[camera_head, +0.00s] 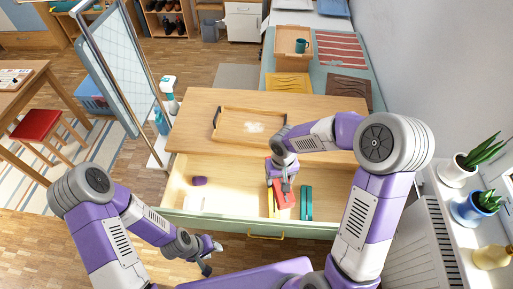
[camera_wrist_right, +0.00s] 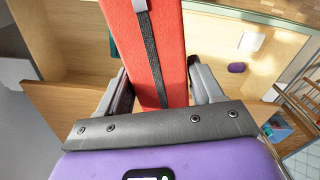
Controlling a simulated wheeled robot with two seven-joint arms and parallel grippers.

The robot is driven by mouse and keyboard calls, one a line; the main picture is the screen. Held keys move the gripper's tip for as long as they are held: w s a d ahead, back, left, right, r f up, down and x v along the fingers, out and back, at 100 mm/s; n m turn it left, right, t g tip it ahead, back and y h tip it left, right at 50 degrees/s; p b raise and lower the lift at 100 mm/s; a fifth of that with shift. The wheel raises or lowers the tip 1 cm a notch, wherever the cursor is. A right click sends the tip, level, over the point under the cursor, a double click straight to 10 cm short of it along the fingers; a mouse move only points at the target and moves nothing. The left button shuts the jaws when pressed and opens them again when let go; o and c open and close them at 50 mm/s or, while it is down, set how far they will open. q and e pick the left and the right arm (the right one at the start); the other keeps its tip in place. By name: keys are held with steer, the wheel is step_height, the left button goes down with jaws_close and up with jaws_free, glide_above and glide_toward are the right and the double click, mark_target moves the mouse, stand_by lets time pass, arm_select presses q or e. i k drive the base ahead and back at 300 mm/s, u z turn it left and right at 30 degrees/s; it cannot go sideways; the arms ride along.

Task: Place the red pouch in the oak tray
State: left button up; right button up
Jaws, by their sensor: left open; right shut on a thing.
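The red pouch (camera_head: 282,198) is in my right gripper (camera_head: 287,184), over the open drawer. In the right wrist view the red pouch (camera_wrist_right: 147,50), with a dark strap along it, sits between the two fingers of the shut right gripper (camera_wrist_right: 157,90). I cannot tell whether its lower end touches the drawer floor. The oak tray (camera_head: 231,137), with dark handles and a pale patch on its bottom, lies on the wooden top behind the drawer. My left gripper (camera_head: 209,258) is open and empty, in front of the drawer at lower left.
The open drawer (camera_head: 200,216) holds a purple item (camera_head: 199,181), a white item (camera_head: 192,202), a yellow item (camera_head: 270,203) and teal items (camera_head: 306,203). Spray bottles (camera_head: 168,95) stand left of the wooden top. A radiator (camera_head: 420,240) and potted plants are at right.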

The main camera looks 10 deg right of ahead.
mark_target(251, 127)
steer(key=z, duration=0.25)
steer(key=k, duration=0.25)
steer(key=u, duration=1.25)
steer(key=i, duration=1.6)
steer(key=z, duration=1)
